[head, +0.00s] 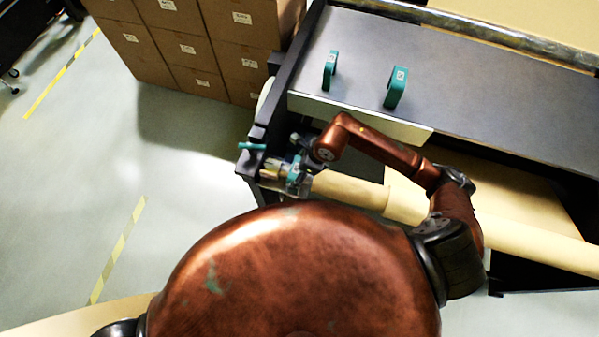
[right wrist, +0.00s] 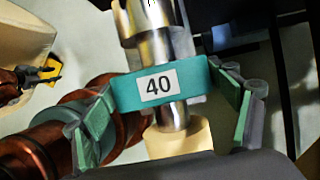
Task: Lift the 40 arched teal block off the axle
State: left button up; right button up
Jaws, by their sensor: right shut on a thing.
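The teal arched block marked 40 (right wrist: 192,80) lies across the shiny metal axle (right wrist: 152,22) in the right wrist view. The axle passes under it, beside the end of the kraft roll (right wrist: 178,142). My right gripper (right wrist: 170,92) has its green-padded fingers at the block's two ends and is shut on it. In the head view my right gripper (head: 298,178) is at the left end of the kraft roll (head: 345,190), where the block is hard to make out. The block's underside is hidden.
Two other teal arched blocks stand on the grey tabletop, one at left (head: 330,70) and one at right (head: 396,90). A teal handle (head: 252,146) sits on the dark frame left of the roll. Stacked cardboard boxes (head: 190,45) stand behind. The floor at left is clear.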

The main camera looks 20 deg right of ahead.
jog(key=c, duration=0.6)
